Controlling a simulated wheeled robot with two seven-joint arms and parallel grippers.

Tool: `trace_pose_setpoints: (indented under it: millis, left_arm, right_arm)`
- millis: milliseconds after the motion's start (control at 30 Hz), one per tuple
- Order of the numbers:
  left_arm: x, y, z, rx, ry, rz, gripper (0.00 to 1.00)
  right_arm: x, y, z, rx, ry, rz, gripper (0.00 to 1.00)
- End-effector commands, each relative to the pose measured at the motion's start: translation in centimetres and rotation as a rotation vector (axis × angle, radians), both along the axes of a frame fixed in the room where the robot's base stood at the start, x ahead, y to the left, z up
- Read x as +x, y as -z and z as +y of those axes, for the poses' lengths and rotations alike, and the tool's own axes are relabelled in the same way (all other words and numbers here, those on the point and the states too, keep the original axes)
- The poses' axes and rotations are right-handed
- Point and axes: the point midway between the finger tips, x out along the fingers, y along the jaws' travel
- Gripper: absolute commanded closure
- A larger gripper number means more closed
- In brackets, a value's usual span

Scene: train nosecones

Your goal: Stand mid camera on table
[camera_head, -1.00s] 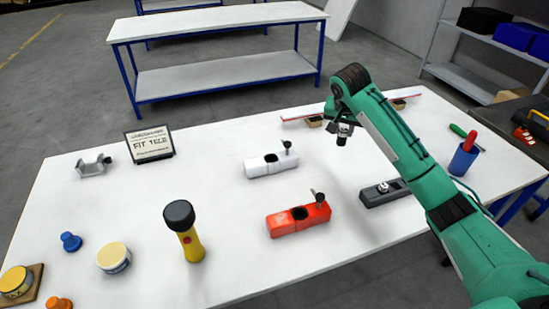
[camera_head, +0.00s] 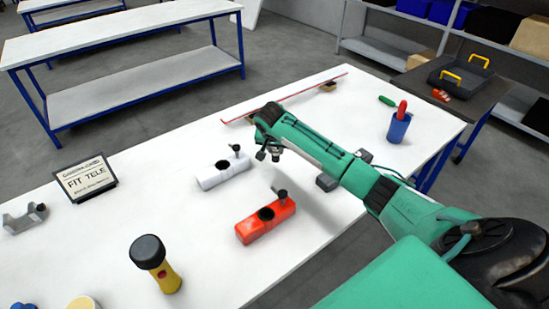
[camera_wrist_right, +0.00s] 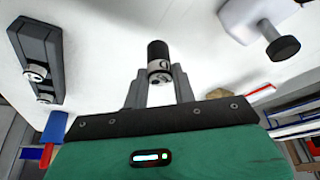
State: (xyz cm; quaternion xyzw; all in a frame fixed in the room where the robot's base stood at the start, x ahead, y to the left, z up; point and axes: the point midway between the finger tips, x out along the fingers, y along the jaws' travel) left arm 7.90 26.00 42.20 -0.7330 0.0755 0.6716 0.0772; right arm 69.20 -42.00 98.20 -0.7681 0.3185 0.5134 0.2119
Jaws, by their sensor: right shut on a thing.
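My right gripper (camera_head: 268,152) is above the white table (camera_head: 335,215), just right of the white block. It is shut on a small black cylinder with a silver band, which looks like the mid camera (camera_wrist_right: 158,58). In the right wrist view the cylinder sticks out between the two grey fingers (camera_wrist_right: 158,90). In the head view it is small, dark and partly hidden by the gripper. I cannot tell its exact height above the table. My left gripper is not in view.
A white block (camera_head: 222,174) and a red block (camera_head: 265,222), each with a knob, stand near the gripper. A grey block (camera_wrist_right: 36,55) is partly hidden by my arm in the head view. A yellow flashlight (camera_head: 166,278), sign (camera_head: 86,180) and blue cup (camera_head: 398,128) stand around.

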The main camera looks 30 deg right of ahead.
Motion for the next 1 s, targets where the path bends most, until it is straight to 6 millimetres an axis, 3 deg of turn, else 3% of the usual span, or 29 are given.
trace_pose_setpoints:
  millis: [467, 867, 900, 1000]
  left_arm:
    - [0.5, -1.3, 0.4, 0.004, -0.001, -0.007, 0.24]
    - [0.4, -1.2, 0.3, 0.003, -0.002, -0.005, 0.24]
    - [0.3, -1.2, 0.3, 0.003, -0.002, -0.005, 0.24]
    - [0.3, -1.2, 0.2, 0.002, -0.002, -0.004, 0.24]
  right_arm:
    - [0.0, 5.5, 0.0, 0.001, 0.000, 0.001, 0.98]
    - [0.0, 6.1, 0.0, 0.001, 0.000, 0.000, 0.98]
    - [0.0, 6.1, 0.0, 0.001, 0.000, -0.001, 0.70]
    - [0.0, 6.1, 0.0, 0.000, -0.001, 0.000, 0.52]
